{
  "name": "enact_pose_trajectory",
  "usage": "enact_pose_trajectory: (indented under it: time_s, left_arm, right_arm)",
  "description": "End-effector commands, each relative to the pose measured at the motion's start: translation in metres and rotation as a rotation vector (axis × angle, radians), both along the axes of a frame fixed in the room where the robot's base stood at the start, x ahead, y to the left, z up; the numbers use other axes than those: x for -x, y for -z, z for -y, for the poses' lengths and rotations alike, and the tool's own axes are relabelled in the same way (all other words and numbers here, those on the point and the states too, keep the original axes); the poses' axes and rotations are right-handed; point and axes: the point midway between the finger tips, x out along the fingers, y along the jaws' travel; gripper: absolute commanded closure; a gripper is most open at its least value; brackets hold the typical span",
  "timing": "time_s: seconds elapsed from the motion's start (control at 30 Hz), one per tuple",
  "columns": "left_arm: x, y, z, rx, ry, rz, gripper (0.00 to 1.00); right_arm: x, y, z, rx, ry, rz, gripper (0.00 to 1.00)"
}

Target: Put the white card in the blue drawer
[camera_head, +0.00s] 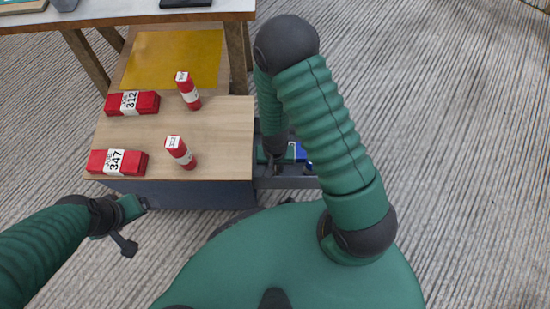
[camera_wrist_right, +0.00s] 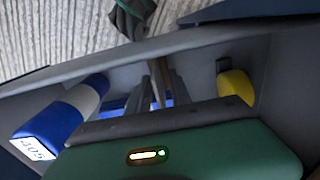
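I cannot make out a white card in either view. A dark grey-blue drawer (camera_head: 290,183) is pulled out at the right side of the wooden-topped cabinet. Its grey inner wall (camera_wrist_right: 215,62) fills much of the right wrist view. My right gripper (camera_head: 272,168) is down at the drawer, mostly hidden by my arm. In the wrist view its dark fingers (camera_wrist_right: 165,88) are inside the drawer, close together; whether they hold something thin is unclear.
In the drawer lie a blue-and-white block marked 405 (camera_wrist_right: 65,112) and a yellow object (camera_wrist_right: 236,86). On the cabinet top (camera_head: 225,135) stand red boxes marked 312 (camera_head: 132,103) and 347 (camera_head: 117,162), and two red cylinders (camera_head: 188,91) (camera_head: 181,153). A yellow sheet (camera_head: 175,58) lies behind.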

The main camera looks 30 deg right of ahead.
Motion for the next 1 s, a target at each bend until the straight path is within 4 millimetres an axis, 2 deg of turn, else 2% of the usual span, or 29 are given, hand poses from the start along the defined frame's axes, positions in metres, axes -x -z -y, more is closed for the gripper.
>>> enact_pose_trajectory:
  time_s: [0.17,0.27,0.6,0.87,0.97,1.0]
  left_arm:
    - [0.0,-0.001,0.0,0.0,0.0,0.0,0.16]
    - [0.0,-0.009,0.0,0.0,0.0,0.0,0.16]
    - [0.0,-0.064,0.0,0.0,0.0,0.0,0.16]
    - [0.0,-0.075,0.0,0.0,0.0,0.0,0.16]
    - [0.0,-0.074,0.0,0.0,0.0,0.0,0.16]
    - [0.0,-0.074,0.0,0.0,0.0,-0.001,0.16]
  right_arm:
    - [0.0,-0.001,0.0,0.0,0.0,0.0,0.75]
    - [-0.001,-0.013,0.0,0.0,0.0,0.002,0.75]
    - [-0.001,-0.1,0.0,0.001,-0.002,0.003,0.75]
    - [-0.004,-0.134,-0.001,-0.003,-0.023,0.015,0.75]
    - [-0.013,-0.172,-0.003,-0.008,-0.126,0.068,0.75]
    - [-0.014,-0.193,-0.004,-0.006,-0.187,0.095,0.75]
